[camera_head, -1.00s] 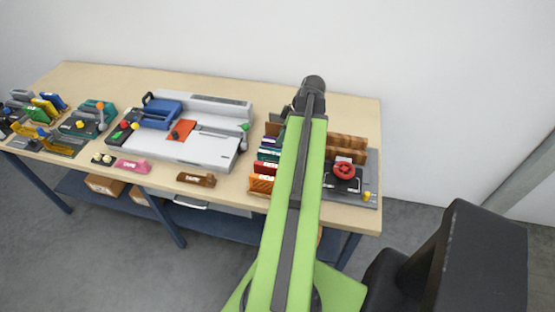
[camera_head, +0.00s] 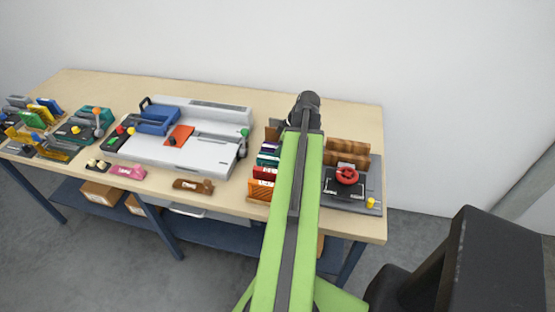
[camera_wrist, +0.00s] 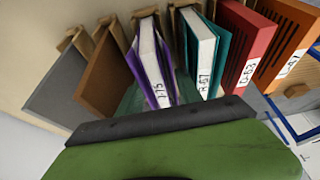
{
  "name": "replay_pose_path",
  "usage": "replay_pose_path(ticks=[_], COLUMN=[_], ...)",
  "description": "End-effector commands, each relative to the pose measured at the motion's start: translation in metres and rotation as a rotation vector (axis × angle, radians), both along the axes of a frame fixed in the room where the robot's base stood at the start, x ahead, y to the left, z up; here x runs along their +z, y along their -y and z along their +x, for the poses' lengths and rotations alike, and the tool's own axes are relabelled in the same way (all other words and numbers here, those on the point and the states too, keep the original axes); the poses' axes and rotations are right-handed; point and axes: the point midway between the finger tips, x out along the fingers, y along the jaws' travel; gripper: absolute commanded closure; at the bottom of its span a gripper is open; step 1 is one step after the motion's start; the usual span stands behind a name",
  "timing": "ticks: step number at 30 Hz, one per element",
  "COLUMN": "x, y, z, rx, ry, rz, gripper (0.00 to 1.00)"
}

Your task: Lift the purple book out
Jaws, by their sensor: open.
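The purple book (camera_wrist: 148,60) stands upright in a row of books in the wrist view, with white pages and a label on its spine. A brown panel stands to its left and a teal book (camera_wrist: 201,50) to its right, with small gaps. In the head view the purple book (camera_head: 270,146) is a thin strip left of my arm. My gripper (camera_head: 307,101) is at the far end of the green arm, above the bench and apart from the book. It is open with nothing seen in it; its fingertips are not clearly visible.
A red book (camera_wrist: 243,45) and an orange book (camera_wrist: 284,50) stand further right. A grey panel (camera_wrist: 58,95) is at the left. On the bench (camera_head: 345,112), a press with a red knob (camera_head: 346,176) is right of the arm and a white binding machine (camera_head: 185,150) left.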

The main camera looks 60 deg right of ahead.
Motion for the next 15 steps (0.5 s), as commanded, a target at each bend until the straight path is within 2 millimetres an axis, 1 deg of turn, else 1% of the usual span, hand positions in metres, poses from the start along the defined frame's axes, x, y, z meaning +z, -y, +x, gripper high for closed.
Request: replay_pose_path(ticks=[4,12,13,15], x=[-0.0031,-0.0029,-0.0029,-0.0029], y=[0.0000,0.0000,0.0000,0.0000], z=[-0.0001,-0.0001,-0.0001,-0.0001], rx=[0.000,0.000,0.000,0.000], ry=[0.000,0.000,0.000,0.000], rz=[0.000,0.000,0.000,0.000], gripper=[0.58,0.58,0.61,0.70])
